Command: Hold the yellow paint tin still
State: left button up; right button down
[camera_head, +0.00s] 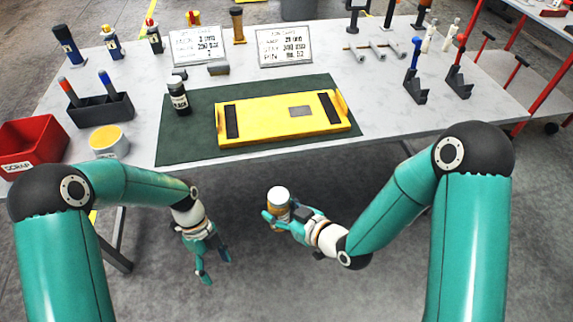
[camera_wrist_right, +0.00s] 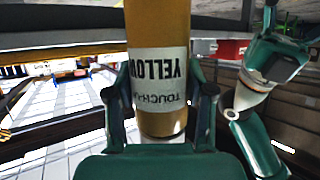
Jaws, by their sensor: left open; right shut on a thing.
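The yellow paint tin (camera_head: 277,209) has a white top in the head view. In the right wrist view the tin (camera_wrist_right: 160,35) is an ochre cylinder with a white label reading "YELLOW TOUCH-", upside down in that picture. My right gripper (camera_head: 277,217) is shut on it, in front of the table's near edge and clear of the tabletop. Its fingers (camera_wrist_right: 161,105) sit on both sides of the tin in the wrist view. My left gripper (camera_head: 217,270) is open and empty, pointing down over the floor to the left of the tin.
A yellow casting (camera_head: 262,127) lies on a green mat (camera_head: 185,145) on the table, with a dark bottle (camera_head: 178,95) beside it. A red scrap bin (camera_head: 30,145), a pen holder (camera_head: 100,113) and a tub (camera_head: 108,142) stand at left. Black stands (camera_head: 416,85) are at right.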

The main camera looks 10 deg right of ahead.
pick_arm(q)
jog(key=w+d+r+m+y, duration=0.1)
jog(key=w+d+r+m, duration=0.1)
jog(key=w+r+m, duration=0.4)
notch_tip(320, 180, up, 19)
jog(key=m+t+y, duration=0.1)
jog(key=m+t, duration=0.3)
jog(key=t, duration=0.1)
send_over(284, 192)
jog(key=shift+w+a+r, duration=0.2)
jog(key=shift+a, duration=0.25)
jog(key=shift+s+d+m, duration=0.15)
jog(key=shift+d+m, duration=0.15)
jog(key=shift+d, duration=0.05)
jog(key=shift+s+f, duration=0.1)
jog(key=shift+f, duration=3.9)
jog(key=shift+d, duration=0.1)
jog(key=shift+c, duration=0.3)
